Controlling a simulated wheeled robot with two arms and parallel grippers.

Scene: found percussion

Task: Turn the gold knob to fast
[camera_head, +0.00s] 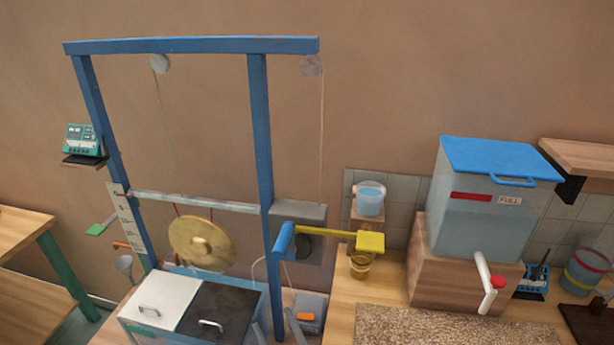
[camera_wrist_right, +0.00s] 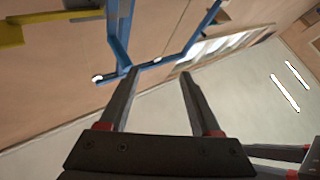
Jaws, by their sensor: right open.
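I cannot make out a gold knob or a "fast" mark for certain in either view. A teal device (camera_head: 83,139) with small dials sits on a little shelf at the left in the head view, its details too small to read. A gold gong (camera_head: 188,236) with a raised middle hangs in the blue frame (camera_head: 261,140). My right gripper (camera_wrist_right: 158,74) is open and empty in the right wrist view, its dark fingers apart, with the blue frame beyond them. I cannot make out either gripper in the head view.
A grey box (camera_head: 312,214) stands behind a blue-and-yellow crank handle (camera_head: 330,233). A blue-lidded tank (camera_head: 485,210) with a white tap (camera_head: 484,270) stands right. A clear bucket (camera_head: 369,201) is between them. A white-and-black panelled box (camera_head: 160,300) stands below the gong.

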